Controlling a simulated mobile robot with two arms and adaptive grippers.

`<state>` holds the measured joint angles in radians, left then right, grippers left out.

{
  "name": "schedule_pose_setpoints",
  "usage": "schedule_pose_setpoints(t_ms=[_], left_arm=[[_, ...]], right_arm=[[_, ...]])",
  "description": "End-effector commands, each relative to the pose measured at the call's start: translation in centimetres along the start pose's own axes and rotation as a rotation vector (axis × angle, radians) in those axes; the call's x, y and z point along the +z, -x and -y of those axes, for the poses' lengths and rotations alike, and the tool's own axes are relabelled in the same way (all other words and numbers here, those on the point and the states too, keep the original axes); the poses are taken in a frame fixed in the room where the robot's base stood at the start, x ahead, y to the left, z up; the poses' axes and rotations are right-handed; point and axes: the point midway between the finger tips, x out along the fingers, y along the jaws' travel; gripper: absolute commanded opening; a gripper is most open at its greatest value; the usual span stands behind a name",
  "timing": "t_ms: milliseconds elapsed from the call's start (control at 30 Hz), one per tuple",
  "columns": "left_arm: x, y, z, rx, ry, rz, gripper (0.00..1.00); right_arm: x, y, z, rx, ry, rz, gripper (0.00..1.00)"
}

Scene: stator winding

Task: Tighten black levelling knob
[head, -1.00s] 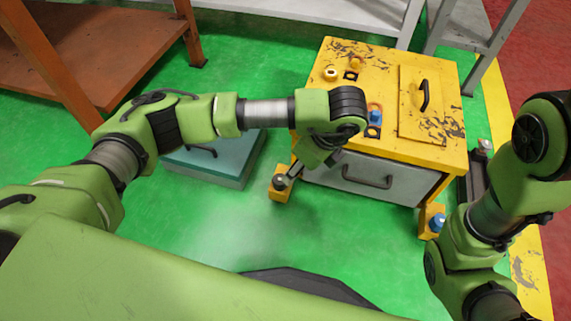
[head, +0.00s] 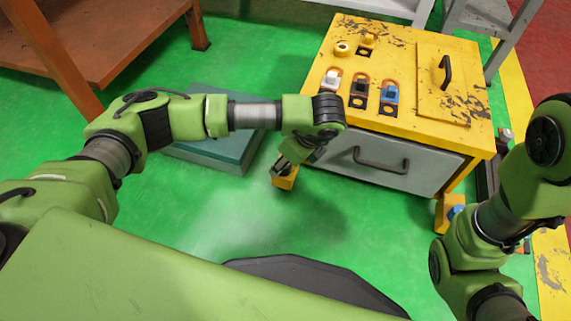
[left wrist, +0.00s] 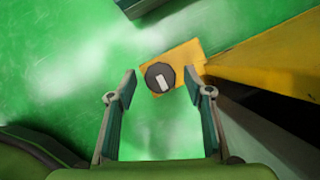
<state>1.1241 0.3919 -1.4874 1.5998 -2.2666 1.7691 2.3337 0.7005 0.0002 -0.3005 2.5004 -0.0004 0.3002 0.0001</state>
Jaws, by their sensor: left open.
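The black levelling knob (left wrist: 160,77) is a round dark disc with a pale bar across its face. It sits on a yellow foot (left wrist: 184,66) of the cabinet in the left wrist view. My left gripper (left wrist: 163,80) is open, one finger to each side of the knob, with gaps showing between fingers and knob; the height between them is hard to tell. In the head view my left gripper (head: 281,166) is over that foot (head: 286,182) at the cabinet's near left corner and hides the knob. My right gripper is out of view.
The yellow cabinet (head: 395,60) has a grey drawer (head: 345,160) and white, black and blue switches on top. A blue knob (head: 456,212) is on its right foot. A teal box (head: 215,150) lies left of it. Green floor is clear in front.

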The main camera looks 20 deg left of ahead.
Motion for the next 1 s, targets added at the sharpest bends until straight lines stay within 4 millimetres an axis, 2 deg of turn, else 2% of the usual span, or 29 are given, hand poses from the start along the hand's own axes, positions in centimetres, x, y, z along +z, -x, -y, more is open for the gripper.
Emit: schedule_pose_setpoints(t_ms=[267,300,433,467,767,1000], left_arm=[[0.0,-0.1,0.0,0.0,0.0,0.0,0.47],[0.0,-0.1,0.0,0.0,0.0,0.0,0.44],[0.0,-0.1,0.0,0.0,0.0,0.0,0.11],[0.0,-0.1,0.0,0.0,0.0,0.0,0.09],[0.1,-0.1,0.0,-0.007,-0.018,-0.001,0.09],[0.2,0.0,-0.1,-0.048,-0.116,0.0,0.09]], right_arm=[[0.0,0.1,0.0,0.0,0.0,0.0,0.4],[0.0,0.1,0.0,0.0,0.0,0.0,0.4],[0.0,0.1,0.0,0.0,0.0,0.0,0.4],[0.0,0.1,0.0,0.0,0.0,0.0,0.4],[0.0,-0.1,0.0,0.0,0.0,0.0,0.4],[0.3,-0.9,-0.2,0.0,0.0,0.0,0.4]])
